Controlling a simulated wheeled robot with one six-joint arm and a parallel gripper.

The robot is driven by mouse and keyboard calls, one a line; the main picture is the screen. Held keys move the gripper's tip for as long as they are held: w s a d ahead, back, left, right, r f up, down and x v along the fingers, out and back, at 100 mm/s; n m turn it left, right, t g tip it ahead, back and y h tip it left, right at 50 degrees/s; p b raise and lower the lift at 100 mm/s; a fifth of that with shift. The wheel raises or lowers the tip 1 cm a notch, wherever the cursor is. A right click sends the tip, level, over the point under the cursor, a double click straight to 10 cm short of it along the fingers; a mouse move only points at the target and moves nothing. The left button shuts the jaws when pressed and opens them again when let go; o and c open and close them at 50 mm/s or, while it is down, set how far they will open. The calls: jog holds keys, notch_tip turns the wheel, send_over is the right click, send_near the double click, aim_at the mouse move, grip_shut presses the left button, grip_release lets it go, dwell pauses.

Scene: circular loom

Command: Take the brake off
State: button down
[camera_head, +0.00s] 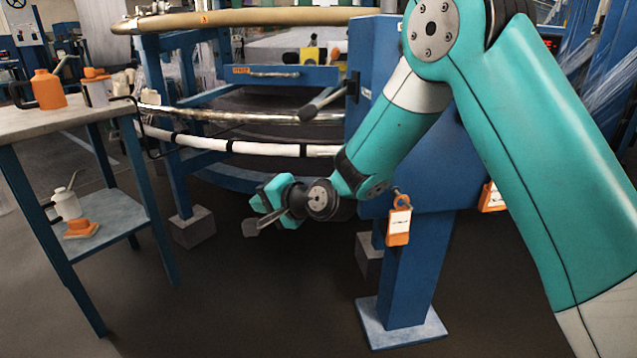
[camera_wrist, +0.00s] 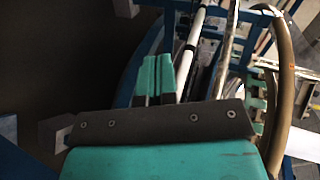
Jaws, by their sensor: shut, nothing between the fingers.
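A grey bar lever (camera_head: 325,102) with a dark end sticks out from the blue post (camera_head: 375,95) of the loom; it looks like the brake lever, but I see no label naming it. My gripper (camera_head: 262,199) is below and left of this lever, in front of the loom's lower frame, and apart from the lever. In the wrist view its two teal fingers (camera_wrist: 155,80) are side by side, shut and empty. The lever cannot be made out clearly in the wrist view.
A blue side table (camera_head: 75,122) at the left carries an orange oil can (camera_head: 48,89). The loom's round rim (camera_head: 240,18) and white hose-like ring (camera_head: 205,142) lie behind my gripper. An orange tag (camera_head: 398,222) hangs on the post. Floor below is clear.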

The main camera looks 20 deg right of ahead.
jog(key=s+d+r+m+t+b, duration=0.1)
jog(key=d+r+m+t+b, duration=0.2)
jog(key=d+m+t+b, duration=0.55)
jog(key=m+t+h+b, duration=0.4)
jog(key=m+h+b, duration=0.1)
jog(key=m+b, duration=0.45)
send_near(312, 119)
jog(key=shift+s+d+f+m+p, duration=0.15)
jog(key=shift+s+d+f, duration=0.1)
jog(key=shift+s+f, duration=0.25)
jog(key=shift+s+d+f+m+p, duration=0.15)
jog(key=shift+s+d+f, duration=0.15)
jog(key=shift+f, duration=0.25)
jog(key=shift+w, duration=0.15)
jog(key=shift+y, duration=0.4)
jog(key=p+x, duration=0.8)
jog(key=p, duration=0.1)
jog(key=shift+w+r, duration=0.25)
jog(key=shift+w, duration=0.05)
jog(key=shift+w+a+r+p, duration=0.1)
jog(key=shift+w+a+p, duration=0.05)
jog(key=shift+w+p, duration=0.4)
